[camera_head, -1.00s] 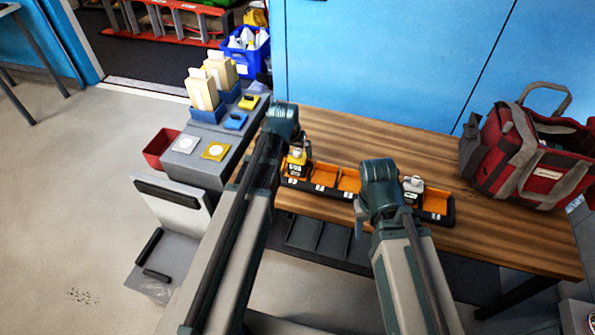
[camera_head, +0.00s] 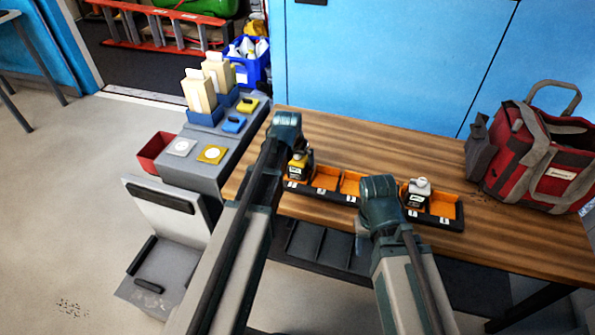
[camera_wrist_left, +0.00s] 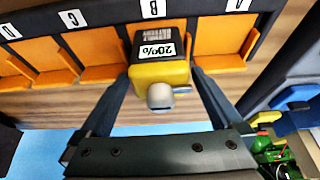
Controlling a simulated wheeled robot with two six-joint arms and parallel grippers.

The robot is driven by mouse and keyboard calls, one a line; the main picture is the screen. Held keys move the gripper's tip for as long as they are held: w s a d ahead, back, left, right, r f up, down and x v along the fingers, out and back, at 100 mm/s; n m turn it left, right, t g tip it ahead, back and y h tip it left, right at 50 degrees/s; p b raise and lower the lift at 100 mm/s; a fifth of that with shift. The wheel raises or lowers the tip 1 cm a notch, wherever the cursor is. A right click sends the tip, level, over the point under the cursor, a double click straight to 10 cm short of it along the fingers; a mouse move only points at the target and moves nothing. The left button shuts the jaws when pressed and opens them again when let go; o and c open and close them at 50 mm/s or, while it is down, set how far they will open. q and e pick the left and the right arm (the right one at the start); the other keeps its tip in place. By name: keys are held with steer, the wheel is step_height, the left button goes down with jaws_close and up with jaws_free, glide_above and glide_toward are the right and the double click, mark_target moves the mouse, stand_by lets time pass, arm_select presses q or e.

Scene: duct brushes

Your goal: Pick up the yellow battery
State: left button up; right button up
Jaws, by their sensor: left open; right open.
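The yellow battery (camera_head: 298,166) stands upright at the left part of an orange-and-black slotted tray (camera_head: 326,178). In the left wrist view the yellow battery (camera_wrist_left: 160,72) has a black labelled section and a grey knob, and sits by the slot lettered B. My left gripper (camera_wrist_left: 163,76) is open, with one finger on each side of the battery; I cannot tell whether they touch it. In the head view my left gripper (camera_head: 285,128) partly covers the battery's surroundings, and its fingertips are hidden. My right gripper (camera_head: 378,198) is open and empty over the tray, its fingers mostly hidden.
A white-topped battery (camera_head: 419,191) stands in the tray just right of my right gripper. A red-and-grey bag (camera_head: 535,160) is on the table's right. A grey cart (camera_head: 200,160) with boxes and coloured pads stands left. The table's back middle (camera_head: 390,145) is clear.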

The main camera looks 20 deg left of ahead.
arm_select(q)
jaws_close()
stand_by(0.4)
steer(key=shift+r, duration=0.15)
step_height(320, 180, up, 18)
steer(key=p, duration=1.8)
